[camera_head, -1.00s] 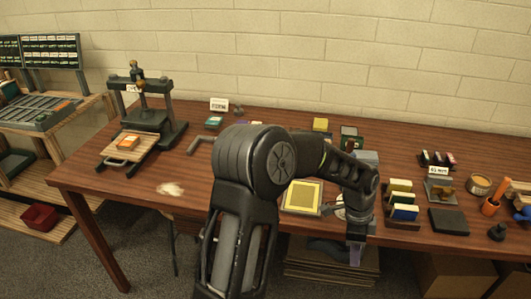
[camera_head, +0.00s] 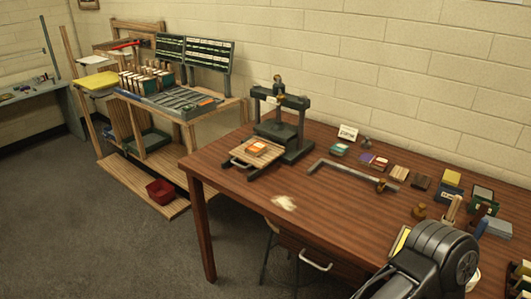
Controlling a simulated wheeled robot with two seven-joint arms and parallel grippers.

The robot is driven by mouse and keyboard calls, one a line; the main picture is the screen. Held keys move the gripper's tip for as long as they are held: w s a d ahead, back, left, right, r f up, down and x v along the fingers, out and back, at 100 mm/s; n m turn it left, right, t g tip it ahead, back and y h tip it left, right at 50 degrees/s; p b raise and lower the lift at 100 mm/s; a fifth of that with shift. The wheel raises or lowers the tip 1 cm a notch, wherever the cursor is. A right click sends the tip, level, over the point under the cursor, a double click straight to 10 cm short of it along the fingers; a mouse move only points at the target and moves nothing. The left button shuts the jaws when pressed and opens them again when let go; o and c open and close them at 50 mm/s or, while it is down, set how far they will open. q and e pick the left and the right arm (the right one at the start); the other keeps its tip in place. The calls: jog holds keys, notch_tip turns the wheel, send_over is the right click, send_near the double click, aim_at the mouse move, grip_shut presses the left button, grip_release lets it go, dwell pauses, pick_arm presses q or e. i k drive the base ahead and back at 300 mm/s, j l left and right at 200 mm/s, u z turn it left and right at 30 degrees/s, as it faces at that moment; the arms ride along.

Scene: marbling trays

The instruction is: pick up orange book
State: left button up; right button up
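A small orange book (camera_head: 257,147), seen as an orange block with a pale patch on top, lies on the slatted wooden board (camera_head: 243,157) of the dark book press (camera_head: 296,146). The press stands at the left end of the brown table. One of my dark arms shows at the lower right, but neither gripper is in view. The book is well apart from that arm.
A metal square (camera_head: 335,168), small coloured blocks and tools lie along the brown table (camera_head: 235,185). Grey floor between is clear.

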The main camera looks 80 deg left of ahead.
aim_at(257, 148)
jog(key=u, duration=3)
jog(key=i+l, duration=0.2)
jog(key=l, duration=0.2)
jog(key=i+l, duration=0.2)
jog(key=l, duration=0.2)
jog(key=i+l, duration=0.2)
jog(key=l, duration=0.2)
